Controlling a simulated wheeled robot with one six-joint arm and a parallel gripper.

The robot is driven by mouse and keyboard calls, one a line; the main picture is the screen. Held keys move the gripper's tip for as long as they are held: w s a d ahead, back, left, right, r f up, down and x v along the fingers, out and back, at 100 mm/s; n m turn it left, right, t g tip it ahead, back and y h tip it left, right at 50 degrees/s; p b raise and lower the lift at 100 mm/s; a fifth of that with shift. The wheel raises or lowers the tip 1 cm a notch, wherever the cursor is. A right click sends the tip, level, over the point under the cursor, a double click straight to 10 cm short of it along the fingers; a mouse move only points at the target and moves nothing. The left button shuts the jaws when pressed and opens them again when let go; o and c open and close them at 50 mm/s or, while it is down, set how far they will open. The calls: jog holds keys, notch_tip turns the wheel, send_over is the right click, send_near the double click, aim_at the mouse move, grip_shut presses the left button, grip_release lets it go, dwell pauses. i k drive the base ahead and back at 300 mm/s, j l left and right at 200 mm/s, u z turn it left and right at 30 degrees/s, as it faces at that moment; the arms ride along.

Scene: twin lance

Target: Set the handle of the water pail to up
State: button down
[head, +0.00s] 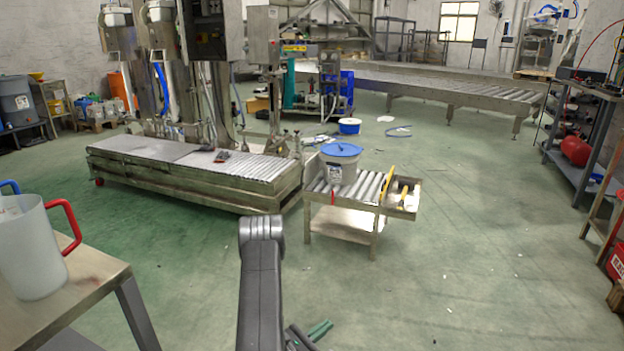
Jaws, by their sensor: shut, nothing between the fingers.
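A whitish translucent vessel (28,252) stands upright on the metal table at the near left, cut by the picture's left edge. A red handle (70,226) sticks out from its right side, and a blue part (9,187) shows at its upper left. A white bucket with a blue lid (340,163) stands on a small roller table in the middle; no raised handle shows on it. I cannot tell for certain which is the water pail. My gripper (316,333) is low at the bottom edge, partly cut off, with green on its fingers. It is shut and empty, apart from both vessels.
The near-left metal table (95,285) has a bare right part. The small roller table (345,222) stands ahead, with a long roller conveyor (190,165) behind it to the left. Shelves (585,135) line the right side.

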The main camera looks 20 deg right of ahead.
aim_at(330, 162)
jog(key=i+l+u, duration=0.55)
jog(key=l, duration=0.15)
jog(key=i+l+u, duration=0.25)
jog(key=l, duration=0.15)
jog(key=i+l, duration=0.15)
jog(key=l, duration=0.2)
jog(key=i+l, duration=0.1)
jog(key=l, duration=0.25)
jog(key=i+l+u, duration=0.1)
jog(key=l, duration=0.25)
jog(key=i+l, duration=0.15)
jog(key=l, duration=0.2)
jog(key=i+l, duration=0.1)
jog(key=l, duration=0.3)
jog(key=i+l, duration=0.1)
jog(key=l, duration=0.25)
jog(key=i+u, duration=0.05)
